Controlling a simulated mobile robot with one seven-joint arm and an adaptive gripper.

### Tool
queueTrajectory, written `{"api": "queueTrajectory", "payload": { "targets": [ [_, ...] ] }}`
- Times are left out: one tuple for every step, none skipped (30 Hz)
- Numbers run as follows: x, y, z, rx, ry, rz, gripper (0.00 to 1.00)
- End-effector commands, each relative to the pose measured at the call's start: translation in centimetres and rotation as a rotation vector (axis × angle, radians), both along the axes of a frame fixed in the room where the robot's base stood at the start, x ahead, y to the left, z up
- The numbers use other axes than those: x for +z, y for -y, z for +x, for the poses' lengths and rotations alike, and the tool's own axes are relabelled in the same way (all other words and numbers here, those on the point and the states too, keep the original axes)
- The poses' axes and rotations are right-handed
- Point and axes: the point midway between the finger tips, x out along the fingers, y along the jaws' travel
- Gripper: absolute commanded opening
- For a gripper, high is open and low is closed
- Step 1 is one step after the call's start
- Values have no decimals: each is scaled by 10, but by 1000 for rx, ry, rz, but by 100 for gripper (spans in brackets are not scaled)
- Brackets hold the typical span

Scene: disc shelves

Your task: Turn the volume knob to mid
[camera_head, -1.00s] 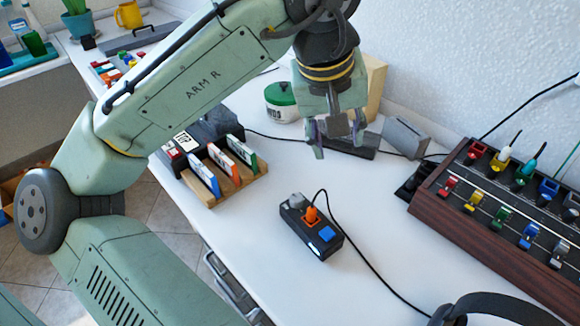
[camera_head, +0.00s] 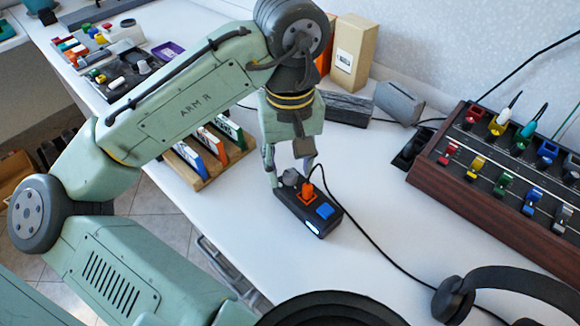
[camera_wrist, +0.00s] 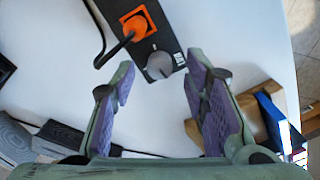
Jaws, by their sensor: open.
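The volume knob (camera_head: 290,177) is a grey round knob at one end of a small black box (camera_head: 309,211). The box also has an orange plug or switch (camera_head: 307,193) with a black cable and a blue button (camera_head: 325,211). In the wrist view the knob (camera_wrist: 159,66) lies ahead between the fingers, beside the orange part (camera_wrist: 136,24). My gripper (camera_head: 291,175) is open and points down over the knob end of the box. Its purple-padded fingers (camera_wrist: 158,85) stand on either side of the knob, with visible gaps. The knob's pointer direction is hard to read.
A wooden rack with upright cases (camera_head: 196,156) stands close to the left of my gripper. A wood-sided mixer panel (camera_head: 490,185) is at the right, and headphones (camera_head: 490,292) at the front right. The cable crosses the table.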

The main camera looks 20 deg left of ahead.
Motion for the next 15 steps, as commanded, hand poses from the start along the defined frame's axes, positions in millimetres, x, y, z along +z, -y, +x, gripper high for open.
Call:
{"api": "queueTrajectory", "payload": {
  "targets": [
    [-6,0,0,0,1,-2,41],
    [-8,0,0,0,1,-2,41],
    [-10,0,0,0,1,-1,41],
    [-11,0,0,0,1,-1,41],
    [-12,0,0,0,1,0,41],
    [-12,0,0,0,1,0,41],
    [-13,0,0,0,1,0,41],
    [-13,0,0,0,1,1,41],
    [-13,0,0,0,2,1,41],
    [-13,0,0,0,2,1,41],
    [-13,0,0,0,2,0,41],
    [-13,0,0,0,2,0,41],
    [-13,0,0,0,1,0,41],
    [-13,0,0,0,1,0,39],
    [-13,0,0,0,1,0,36]
  ]
}}
